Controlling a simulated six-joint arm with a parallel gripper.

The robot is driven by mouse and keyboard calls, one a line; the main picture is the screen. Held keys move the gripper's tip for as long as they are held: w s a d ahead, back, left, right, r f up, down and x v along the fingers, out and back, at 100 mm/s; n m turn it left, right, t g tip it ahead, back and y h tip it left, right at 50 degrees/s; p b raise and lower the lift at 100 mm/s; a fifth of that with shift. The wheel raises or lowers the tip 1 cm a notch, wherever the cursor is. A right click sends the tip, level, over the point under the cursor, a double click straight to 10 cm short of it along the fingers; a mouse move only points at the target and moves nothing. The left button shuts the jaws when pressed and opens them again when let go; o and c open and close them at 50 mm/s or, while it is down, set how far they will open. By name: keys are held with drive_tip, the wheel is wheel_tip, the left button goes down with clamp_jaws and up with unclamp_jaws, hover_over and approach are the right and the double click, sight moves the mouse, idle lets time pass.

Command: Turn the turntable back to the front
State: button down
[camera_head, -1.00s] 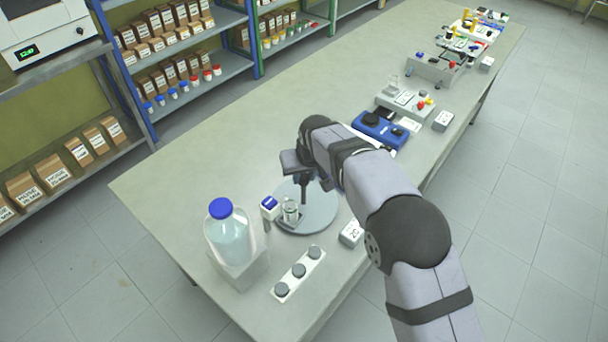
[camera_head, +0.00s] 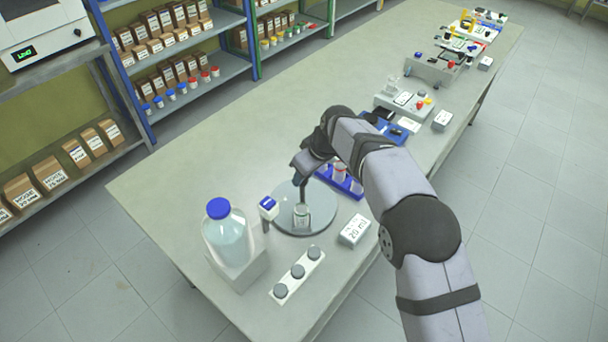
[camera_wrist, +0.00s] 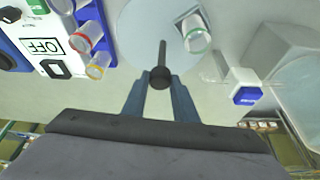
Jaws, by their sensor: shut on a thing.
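The turntable (camera_head: 325,213) is a round pale grey disc on the bench; it also shows at the top of the wrist view (camera_wrist: 150,18). A small glass vessel (camera_head: 301,216) stands on it near its front edge, and shows in the wrist view (camera_wrist: 194,36). A dark upright handle with a round knob (camera_wrist: 160,77) rises from the disc. My gripper (camera_head: 302,182) is above the disc, its two fingers shut on the knob. The lower part of the handle is partly hidden in the head view.
A blue-capped bottle (camera_head: 228,238) in a white stand and a blue-topped device (camera_head: 267,208) are left of the disc. A strip with grey knobs (camera_head: 297,274) lies in front. A white 20 ml box (camera_head: 354,230) and a blue vial rack (camera_head: 345,182) are right. The bench's left is clear.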

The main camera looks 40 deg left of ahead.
drive_tip(key=shift+w+r+n+g+p, duration=0.15)
drive_tip(key=shift+n+g+p, duration=0.4)
drive_tip(key=shift+n, duration=0.95)
drive_tip(key=shift+n+g+p, duration=0.45)
drive_tip(key=shift+n+p, duration=0.45)
drive_tip(key=shift+n, duration=0.1)
drive_tip(key=shift+n+p, duration=0.45)
drive_tip(key=shift+n, duration=0.05)
drive_tip(key=c, duration=1.4)
unclamp_jaws()
drive_tip(key=shift+h, duration=0.3)
drive_tip(key=shift+c, duration=0.2)
drive_tip(key=shift+w, duration=0.1)
drive_tip(key=b+v, duration=0.2)
drive_tip(key=v, duration=0.5)
drive_tip(key=shift+b, duration=0.3)
